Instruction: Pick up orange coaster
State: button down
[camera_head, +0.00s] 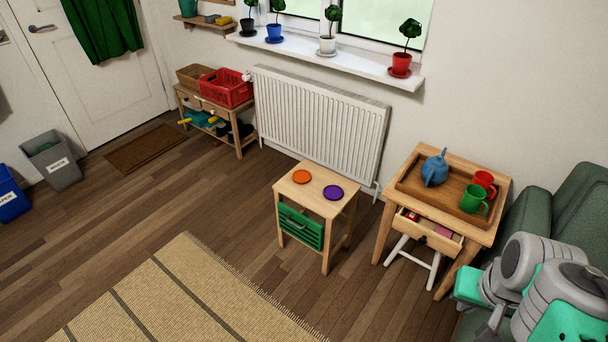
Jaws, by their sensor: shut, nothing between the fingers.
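The orange coaster (301,176) is a flat round disc. It lies on the top of a small light-wood table (309,202), toward the left back of that top. A purple coaster (333,192) lies on the same top, to its right and apart from it. Nothing covers the orange coaster. Grey and teal links of my arm show at the lower right, well away from both coasters. I cannot make out my gripper's fingers in this view.
A green crate (300,227) sits under the small table top. To the right, a wooden table with an open drawer (430,231) bears a tray (413,189) with a blue teapot and two mugs. A radiator (318,122) stands behind. Floor and rug (185,292) in front are clear.

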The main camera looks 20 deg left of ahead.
aim_at(301, 177)
jog(key=u, duration=0.05)
jog(key=k, duration=0.6)
jog(key=u, duration=0.8)
jog(key=i, duration=0.65)
jog(key=u, duration=1.25)
jog(key=i, duration=1.9)
jog(key=z, duration=0.3)
